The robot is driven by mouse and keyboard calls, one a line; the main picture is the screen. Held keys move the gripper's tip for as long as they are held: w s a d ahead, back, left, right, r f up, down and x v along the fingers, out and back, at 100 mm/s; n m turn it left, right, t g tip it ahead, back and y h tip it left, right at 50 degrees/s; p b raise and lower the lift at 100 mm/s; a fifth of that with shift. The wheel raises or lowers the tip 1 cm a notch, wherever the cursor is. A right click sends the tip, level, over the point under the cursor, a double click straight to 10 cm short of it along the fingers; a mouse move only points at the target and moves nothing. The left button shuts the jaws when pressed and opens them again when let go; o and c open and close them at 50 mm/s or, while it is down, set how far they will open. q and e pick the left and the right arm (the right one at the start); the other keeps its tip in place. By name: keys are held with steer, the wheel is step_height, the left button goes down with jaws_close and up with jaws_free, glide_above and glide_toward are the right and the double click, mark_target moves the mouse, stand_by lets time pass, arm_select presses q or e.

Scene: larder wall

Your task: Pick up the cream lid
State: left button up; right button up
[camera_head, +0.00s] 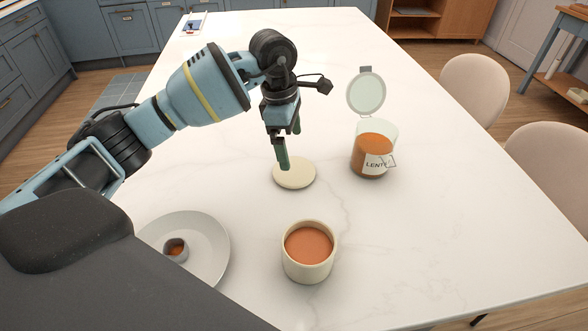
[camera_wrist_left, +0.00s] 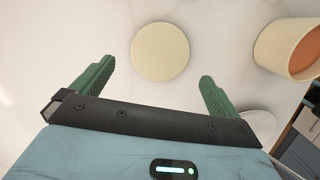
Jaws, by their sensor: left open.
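The cream lid (camera_head: 296,174) is a flat round disc lying on the white worktop, in the middle of the head view. In the left wrist view the cream lid (camera_wrist_left: 160,52) shows whole, ahead of the fingers and between their lines. My left gripper (camera_head: 290,143) is above the lid, pointing down, with its green fingers apart. In the left wrist view the two fingers of my left gripper (camera_wrist_left: 154,81) are spread wide with nothing between them. From the head view I cannot tell the exact gap between the fingertips and the lid. My right gripper does not show.
A cream canister (camera_head: 309,252) with orange contents stands open in front of the lid. A glass lentil jar (camera_head: 374,152) with its lid raised stands to the right. A plate (camera_head: 208,246) holding a small cup (camera_head: 176,249) is at the front left. The worktop (camera_head: 440,230) is clear at the right.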

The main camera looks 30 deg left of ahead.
mark_target(294, 170)
arm_select(q)
steer(key=shift+d+f, duration=0.1)
steer(key=shift+f, duration=1.35)
steer(key=f, duration=0.4)
steer(key=shift+d+p, duration=0.2)
steer(key=shift+p, duration=0.15)
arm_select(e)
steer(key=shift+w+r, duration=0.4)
arm_select(q)
steer(key=c, duration=0.7)
steer(key=shift+c, duration=0.5)
